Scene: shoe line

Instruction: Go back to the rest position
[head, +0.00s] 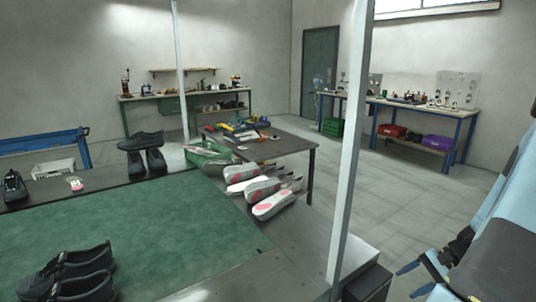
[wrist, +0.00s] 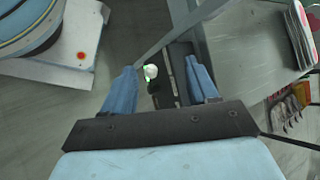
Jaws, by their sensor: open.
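My gripper (head: 415,279) hangs at the lower right of the head view, to the right of the work table and over the grey floor. In the wrist view my gripper (wrist: 160,80) shows two blue fingers spread apart, with nothing held between them. A small white round thing (wrist: 151,72) and dark narrow parts show below, in the gap between the fingers. The gripper touches nothing that I can see.
A metal post (head: 350,140) and dark box (head: 368,284) stand left of the gripper. The table has a green mat (head: 150,235), black shoes (head: 75,275) and pale shoes with pink soles (head: 272,205). Free floor (head: 420,190) lies behind, before the blue-legged bench (head: 425,108).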

